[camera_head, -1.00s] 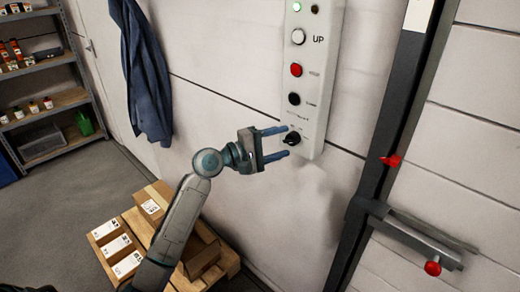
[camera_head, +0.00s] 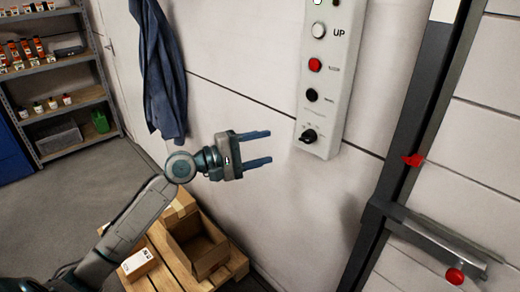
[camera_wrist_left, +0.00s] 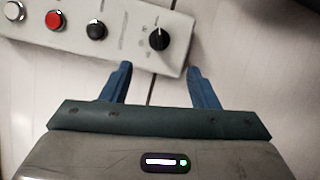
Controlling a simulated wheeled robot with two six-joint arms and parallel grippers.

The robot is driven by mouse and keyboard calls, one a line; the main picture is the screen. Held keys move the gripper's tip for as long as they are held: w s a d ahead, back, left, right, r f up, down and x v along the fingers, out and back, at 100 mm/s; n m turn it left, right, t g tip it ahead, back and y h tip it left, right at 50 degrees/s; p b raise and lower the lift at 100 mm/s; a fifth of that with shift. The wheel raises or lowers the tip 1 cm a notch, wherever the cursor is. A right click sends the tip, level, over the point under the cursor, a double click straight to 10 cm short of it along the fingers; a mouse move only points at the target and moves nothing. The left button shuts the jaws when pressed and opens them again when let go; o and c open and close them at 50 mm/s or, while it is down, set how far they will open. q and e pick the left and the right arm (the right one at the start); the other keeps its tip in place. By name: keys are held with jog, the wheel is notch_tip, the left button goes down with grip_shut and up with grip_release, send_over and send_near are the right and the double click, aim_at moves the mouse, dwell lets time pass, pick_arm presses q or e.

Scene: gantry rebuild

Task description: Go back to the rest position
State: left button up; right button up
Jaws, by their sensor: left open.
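My left gripper (camera_head: 262,147) is open and empty in the head view, its two blue fingers pointing right toward the wall. It is apart from the control panel (camera_head: 322,125), to the left of its lower end. The panel is a light box with a white button, a red button, a black button and a black rotary knob (camera_head: 308,136). In the left wrist view the open fingers (camera_wrist_left: 160,80) show below the panel (camera_wrist_left: 128,42), with the knob (camera_wrist_left: 159,39) ahead of the gap between them. My right gripper is not in view.
A wooden pallet (camera_head: 240,262) with cardboard boxes (camera_head: 205,250) stands on the floor below my left arm. A blue coat (camera_head: 158,75) hangs on the wall. A shelf (camera_head: 75,104) is at the far left. A dark post with a red-knobbed latch (camera_head: 435,232) is at the right.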

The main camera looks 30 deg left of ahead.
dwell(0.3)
